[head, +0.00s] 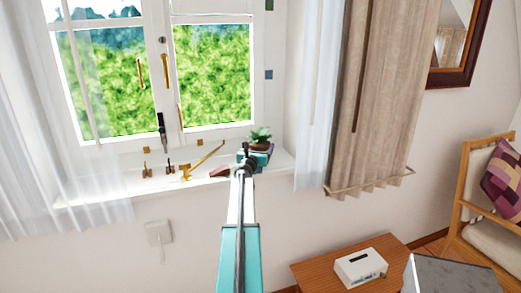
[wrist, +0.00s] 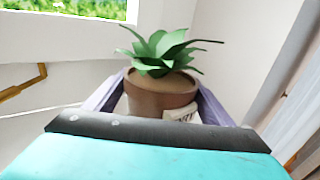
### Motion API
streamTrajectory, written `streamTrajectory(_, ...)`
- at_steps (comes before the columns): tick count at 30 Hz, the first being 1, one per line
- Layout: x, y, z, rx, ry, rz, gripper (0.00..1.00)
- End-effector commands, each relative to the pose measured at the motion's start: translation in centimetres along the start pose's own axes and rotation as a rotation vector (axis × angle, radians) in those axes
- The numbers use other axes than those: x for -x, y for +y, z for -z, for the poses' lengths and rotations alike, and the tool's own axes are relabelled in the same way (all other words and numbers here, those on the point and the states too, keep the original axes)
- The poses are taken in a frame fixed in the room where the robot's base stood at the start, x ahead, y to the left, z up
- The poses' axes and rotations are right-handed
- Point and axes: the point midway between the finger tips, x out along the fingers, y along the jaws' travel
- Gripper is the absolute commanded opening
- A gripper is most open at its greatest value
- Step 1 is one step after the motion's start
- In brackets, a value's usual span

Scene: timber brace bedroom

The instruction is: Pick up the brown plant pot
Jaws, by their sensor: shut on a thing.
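The brown plant pot (wrist: 150,92) holds a green leafy plant (wrist: 160,48) and stands upright in the wrist view. In the head view the pot (head: 260,144) is at the right end of the window sill. My gripper (wrist: 160,105) is shut on the pot, with one purple finger on each side of it. In the head view my gripper (head: 258,156) is at the sill, with my arm reaching up to it. The pot's base is hidden behind the gripper body, so I cannot tell whether it touches the sill. A pale label shows on the pot's lower right.
The white sill (head: 205,193) carries gold window hardware (head: 203,160) and a dark red item (head: 220,171) left of my gripper. White and beige curtains (head: 372,100) hang to the right. Below right, a wooden table (head: 314,273) bears a white box (head: 360,268).

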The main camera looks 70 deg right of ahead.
Motion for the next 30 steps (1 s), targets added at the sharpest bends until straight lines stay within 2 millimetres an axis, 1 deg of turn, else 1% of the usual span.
streamTrajectory(1, 0.0, 0.0, -0.7, 0.000, -0.003, 0.000, 0.28)
streamTrajectory(8, 0.0, 0.0, -3.0, -0.001, -0.004, -0.001, 0.28)
streamTrajectory(11, 1.0, -0.4, -2.8, 0.001, -0.002, -0.001, 0.28)
streamTrajectory(30, 7.7, -3.0, -3.5, 0.000, -0.003, 0.000, 0.28)
